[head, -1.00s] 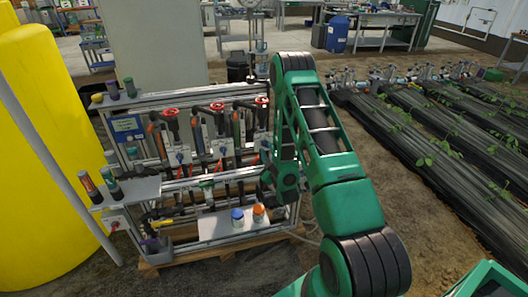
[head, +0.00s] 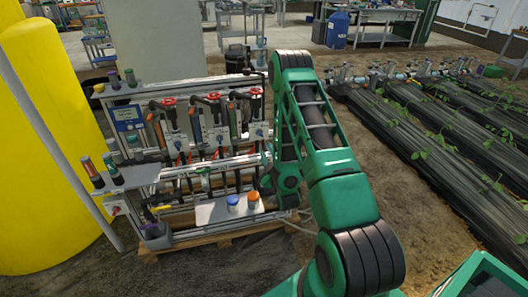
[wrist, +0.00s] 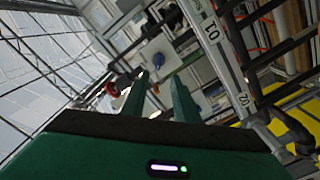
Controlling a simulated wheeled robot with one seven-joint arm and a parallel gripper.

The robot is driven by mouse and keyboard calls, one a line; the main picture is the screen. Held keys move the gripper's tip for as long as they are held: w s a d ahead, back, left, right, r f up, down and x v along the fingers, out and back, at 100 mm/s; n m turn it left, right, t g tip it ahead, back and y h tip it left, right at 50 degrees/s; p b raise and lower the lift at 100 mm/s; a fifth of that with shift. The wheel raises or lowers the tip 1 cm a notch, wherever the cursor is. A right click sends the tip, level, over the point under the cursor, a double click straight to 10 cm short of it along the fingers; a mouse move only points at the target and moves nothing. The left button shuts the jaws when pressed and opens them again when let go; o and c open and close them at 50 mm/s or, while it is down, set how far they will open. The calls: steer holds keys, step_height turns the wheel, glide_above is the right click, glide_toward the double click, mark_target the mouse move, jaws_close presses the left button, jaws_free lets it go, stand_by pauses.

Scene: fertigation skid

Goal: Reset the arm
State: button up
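My green arm (head: 318,150) rises from the bottom right of the head view, bends at the top and comes down in front of the skid's right side. The fertigation skid (head: 165,172) stands on a pallet left of my arm, with red valve handles (head: 213,97). In the wrist view, skid parts lie beyond the fingers; I cannot tell how close.
A blue-capped container (head: 232,203) and an orange-capped one (head: 252,199) stand on the skid's light shelf (head: 215,214). A yellow tank (head: 45,150) is at left. Black-covered plant beds (head: 430,135) lie at right. Bare soil (head: 395,190) separates them from my arm.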

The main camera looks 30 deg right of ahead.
steer(key=w+d+r+m+g, duration=0.1)
steer(key=d+r+m+g, duration=0.1)
steer(key=d+r+g, duration=0.3)
steer(key=s+r+m+g, duration=0.3)
steer(key=s+r+g, duration=0.1)
steer(key=s+r, duration=0.3)
steer(key=s+a+r+m+g+y, duration=0.2)
steer(key=s+a+r, duration=0.2)
steer(key=s, duration=0.7)
steer(key=s+a+r+m+g+y, duration=0.2)
steer(key=s+a+r+g, duration=0.1)
steer(key=s, duration=0.8)
steer(key=s+a+r+m+g+y, duration=0.1)
steer(key=s+a+r+m+g, duration=0.2)
steer(key=s, duration=0.8)
steer(key=a+r, duration=0.1)
steer(key=a, duration=0.1)
steer(key=shift+s+a+r+y, duration=0.15)
steer(key=shift+a+r+y, duration=0.15)
steer(key=shift+a+y, duration=0.1)
